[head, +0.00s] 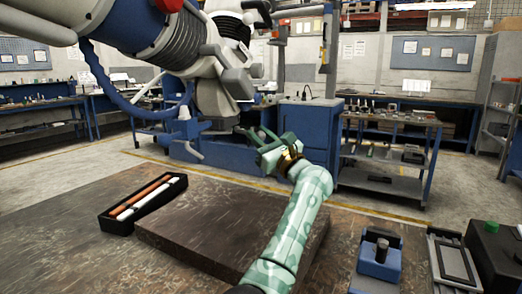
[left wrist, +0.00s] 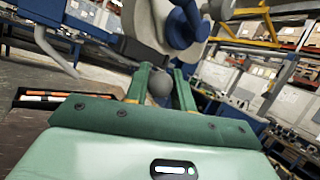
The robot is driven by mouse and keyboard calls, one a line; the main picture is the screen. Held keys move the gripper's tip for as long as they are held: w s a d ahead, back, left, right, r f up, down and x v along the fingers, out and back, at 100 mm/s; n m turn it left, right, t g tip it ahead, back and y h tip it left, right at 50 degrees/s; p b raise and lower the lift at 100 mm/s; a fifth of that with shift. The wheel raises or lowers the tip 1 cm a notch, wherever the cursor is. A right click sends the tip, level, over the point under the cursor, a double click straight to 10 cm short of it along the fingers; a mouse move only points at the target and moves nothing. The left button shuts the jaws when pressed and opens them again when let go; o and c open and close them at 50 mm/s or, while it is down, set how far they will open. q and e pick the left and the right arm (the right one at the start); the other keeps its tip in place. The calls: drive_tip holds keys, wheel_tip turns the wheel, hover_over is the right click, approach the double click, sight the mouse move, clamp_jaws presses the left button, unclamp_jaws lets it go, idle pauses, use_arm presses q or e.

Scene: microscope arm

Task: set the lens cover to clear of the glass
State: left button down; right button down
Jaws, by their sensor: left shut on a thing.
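The microscope arm (head: 175,42), white with black bellows, hangs in from the upper left of the head view. Its grey and white head (head: 232,82) is above and beyond my left gripper. My left gripper (head: 254,136), green, reaches forward from the bottom middle. In the left wrist view its two fingers (left wrist: 160,84) are shut on a round grey knob (left wrist: 158,86) below the microscope head (left wrist: 165,25). I cannot tell which part of the lens cover this knob is, or whether the glass is covered. My right gripper is not in view.
A black tray (head: 116,222) with orange and white rods lies on the table at left, beside a thick brown slab (head: 200,228). A blue block with a knob (head: 379,258), a grey framed device (head: 455,262) and a dark box (head: 495,255) stand at right. A blue cable (head: 103,85) hangs at upper left.

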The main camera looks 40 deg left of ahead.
use_arm(q)
drive_tip(key=shift+w+f+g, duration=0.25)
drive_tip(key=shift+f+g, duration=0.1)
drive_tip(key=shift+g, duration=0.05)
drive_tip(key=shift+r, duration=0.3)
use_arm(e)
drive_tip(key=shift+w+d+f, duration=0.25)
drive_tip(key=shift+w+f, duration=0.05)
use_arm(q)
drive_tip(key=c, duration=1.2)
unclamp_jaws()
drive_tip(key=shift+d, duration=0.15)
drive_tip(key=shift+s+d+f, duration=0.1)
drive_tip(key=shift+d, duration=0.25)
drive_tip(key=p+v, duration=0.1)
drive_tip(key=v, duration=1.4)
drive_tip(key=shift+d+f, duration=0.2)
drive_tip(key=shift+f, duration=0.05)
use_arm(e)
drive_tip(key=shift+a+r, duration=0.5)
